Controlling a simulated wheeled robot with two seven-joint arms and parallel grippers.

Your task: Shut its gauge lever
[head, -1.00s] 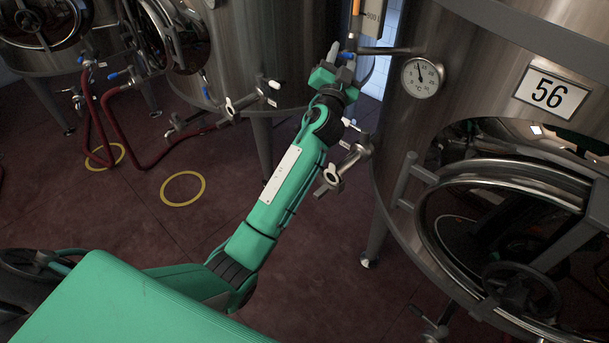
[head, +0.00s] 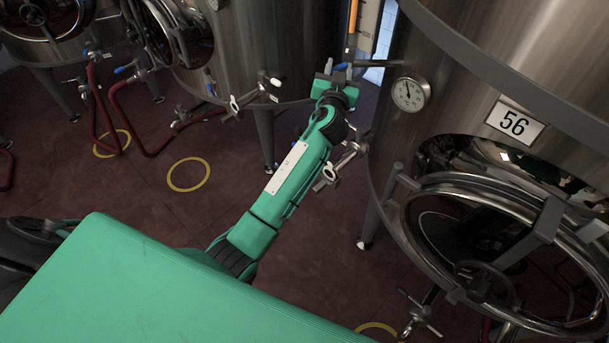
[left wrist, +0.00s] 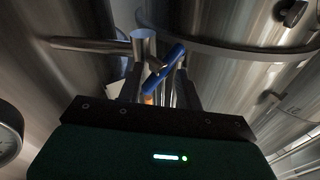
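The gauge lever (head: 341,66) is a small blue handle at the foot of the sight gauge (head: 353,18), beside tank 56 (head: 440,75). In the left wrist view the blue lever (left wrist: 168,61) lies at a slant beside a metal valve body (left wrist: 144,46). My left gripper (head: 331,78) is right at the lever in the head view. In the left wrist view its two dark fingers (left wrist: 160,84) stand apart, with the lever's lower part at the gap between their tips. I cannot tell whether they touch it. My right gripper is not in view.
A metal pipe (head: 376,63) joins the gauge to tank 56, near a round thermometer (head: 409,94). A sampling valve (head: 345,162) is close to my left arm. Another tank (head: 262,50) stands behind. Red hoses (head: 135,125) lie at the left; the middle floor is clear.

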